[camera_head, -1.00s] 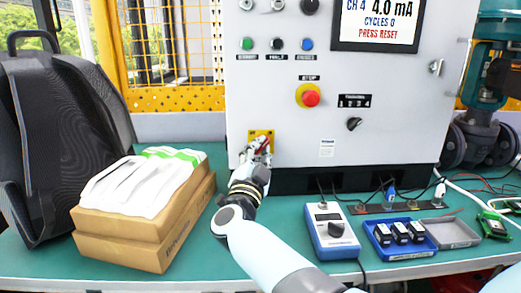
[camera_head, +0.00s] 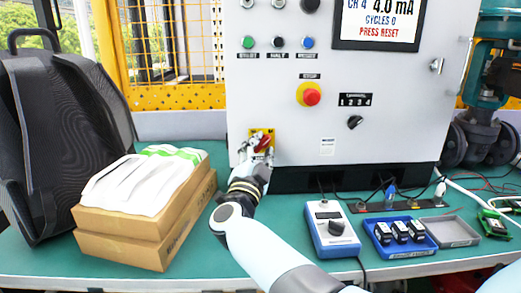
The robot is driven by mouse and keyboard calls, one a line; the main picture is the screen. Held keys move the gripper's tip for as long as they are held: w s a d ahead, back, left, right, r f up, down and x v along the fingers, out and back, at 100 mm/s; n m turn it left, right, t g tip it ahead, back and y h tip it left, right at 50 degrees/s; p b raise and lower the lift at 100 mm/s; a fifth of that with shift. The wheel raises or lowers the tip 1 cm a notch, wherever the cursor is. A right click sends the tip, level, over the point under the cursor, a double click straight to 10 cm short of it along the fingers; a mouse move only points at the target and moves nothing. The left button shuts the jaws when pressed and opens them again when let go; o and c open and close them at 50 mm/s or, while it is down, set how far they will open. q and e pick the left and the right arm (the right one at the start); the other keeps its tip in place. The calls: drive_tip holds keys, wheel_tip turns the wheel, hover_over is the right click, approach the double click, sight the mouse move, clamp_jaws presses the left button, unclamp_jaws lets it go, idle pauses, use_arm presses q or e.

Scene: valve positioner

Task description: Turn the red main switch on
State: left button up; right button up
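The red main switch (camera_head: 263,143) sits on a yellow plate (camera_head: 254,133) at the lower left of the grey control cabinet (camera_head: 385,110). Its red handle is tilted, with its upper end to the right. My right gripper (camera_head: 257,154) is at the switch, with its fingers spread on either side of the red handle. I cannot tell whether the fingers touch the handle. The lower part of the switch is partly hidden by the gripper. My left gripper is not in view.
A red stop button (camera_head: 312,96) on a yellow base and a black selector (camera_head: 355,122) are to the right of the switch. A cardboard box (camera_head: 150,240) with white cloths stands left of my arm. A blue meter (camera_head: 331,229) and blue tray (camera_head: 400,238) lie to the right.

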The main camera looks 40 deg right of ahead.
wheel_tip(320, 180, up, 10)
drive_tip(key=shift+r, duration=0.1)
idle(0.4)
